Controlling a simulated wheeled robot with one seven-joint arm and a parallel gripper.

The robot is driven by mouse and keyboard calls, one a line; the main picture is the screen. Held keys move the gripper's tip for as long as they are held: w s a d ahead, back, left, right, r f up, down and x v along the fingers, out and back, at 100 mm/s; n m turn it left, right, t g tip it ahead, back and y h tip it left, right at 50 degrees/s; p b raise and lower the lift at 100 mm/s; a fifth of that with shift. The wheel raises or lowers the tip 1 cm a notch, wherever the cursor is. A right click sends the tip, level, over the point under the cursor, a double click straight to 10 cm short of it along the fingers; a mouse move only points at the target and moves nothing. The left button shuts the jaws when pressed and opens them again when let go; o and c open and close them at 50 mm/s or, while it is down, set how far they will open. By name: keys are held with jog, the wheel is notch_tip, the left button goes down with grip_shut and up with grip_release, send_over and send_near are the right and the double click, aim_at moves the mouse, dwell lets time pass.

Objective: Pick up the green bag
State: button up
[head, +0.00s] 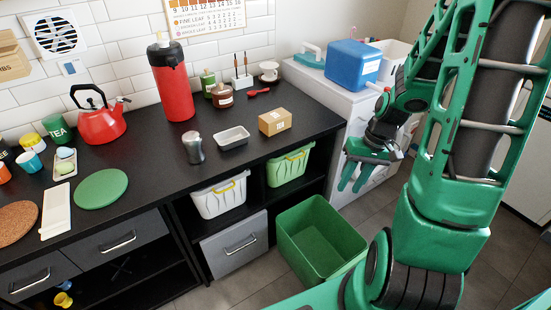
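I see no thing that is plainly a green bag. A green open-topped bin (318,243) stands on the floor in front of the black counter, and it looks empty. A light green basket with a yellow handle (288,167) sits on the shelf under the counter's right end. My gripper (352,187) hangs in front of the white cabinet, above and to the right of the green bin. Its two green fingers point down with a gap between them, and nothing is held.
The black counter (150,185) carries a red kettle (101,122), a red flask (172,85), a grey shaker (194,148), a white tray (231,137) and a cardboard box (274,122). A blue box (352,65) stands on the white cabinet (335,97). A white basket (219,198) shares the shelf.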

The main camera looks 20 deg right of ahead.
jog(key=w+a+f+m+t+y, duration=0.1)
jog(key=w+a+f+t+y, duration=0.15)
jog(key=w+f, duration=0.35)
jog(key=w+a+f+m+t+y, duration=0.1)
jog(key=w+a+f+t+y, duration=0.15)
jog(key=w+f, duration=0.35)
jog(key=w+d+f+m+t+h, duration=0.2)
jog(key=w+d+m+t+h, duration=0.1)
jog(key=w+d+m+t, duration=0.6)
jog(key=a+x, duration=0.1)
jog(key=x, duration=0.9)
jog(key=shift+a+r+t, duration=0.35)
jog(key=shift+r+t, duration=0.05)
jog(key=shift+s, duration=0.1)
grip_shut()
